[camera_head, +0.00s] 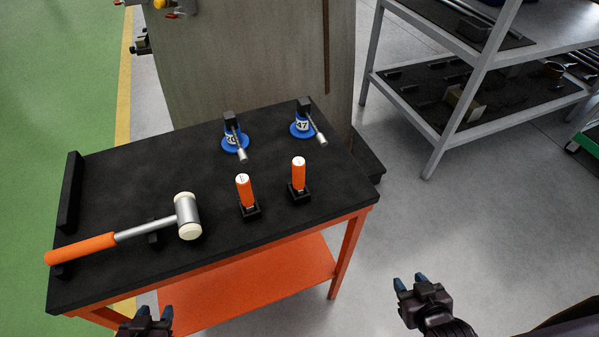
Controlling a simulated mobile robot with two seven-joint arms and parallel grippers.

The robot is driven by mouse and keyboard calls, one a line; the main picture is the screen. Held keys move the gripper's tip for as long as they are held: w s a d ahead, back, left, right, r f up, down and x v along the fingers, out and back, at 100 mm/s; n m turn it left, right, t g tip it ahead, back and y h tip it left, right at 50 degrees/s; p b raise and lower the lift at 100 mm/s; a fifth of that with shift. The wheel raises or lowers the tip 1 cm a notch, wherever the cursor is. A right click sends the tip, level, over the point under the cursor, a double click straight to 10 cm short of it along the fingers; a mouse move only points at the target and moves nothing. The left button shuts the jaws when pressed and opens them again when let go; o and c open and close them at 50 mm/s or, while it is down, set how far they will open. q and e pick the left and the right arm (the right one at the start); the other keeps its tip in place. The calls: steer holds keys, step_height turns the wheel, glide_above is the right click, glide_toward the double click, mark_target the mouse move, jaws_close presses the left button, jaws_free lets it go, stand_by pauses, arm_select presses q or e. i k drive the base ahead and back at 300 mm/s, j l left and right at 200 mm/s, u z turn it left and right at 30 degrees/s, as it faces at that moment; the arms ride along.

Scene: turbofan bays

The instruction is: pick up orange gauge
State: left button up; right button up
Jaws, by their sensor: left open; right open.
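Two orange gauges stand upright in small black holders on the black-topped table (110,190). One orange gauge (244,190) is nearer the middle. The other orange gauge (299,174) stands to its right, close to the table's right end. My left gripper (147,316) is open and empty at the bottom of the picture, in front of the table's near edge, partly cut off by the frame. My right gripper (412,284) is open and empty over the grey floor, to the right of the table and apart from both gauges.
A mallet (188,215) with an orange handle lies on the table's left part. Two blue round tools, one on the left (235,141) and one on the right (302,128), stand behind the gauges. A grey panel (245,60) rises behind the table. A metal shelf (440,150) stands at right.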

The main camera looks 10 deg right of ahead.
mark_target(298, 163)
steer(key=l, duration=0.5)
steer(key=i+l, duration=0.15)
steer(key=l, duration=0.8)
steer(key=u, duration=0.4)
steer(key=l+u, duration=0.15)
steer(key=u, duration=0.7)
steer(key=l+u, duration=0.15)
steer(key=u, duration=0.25)
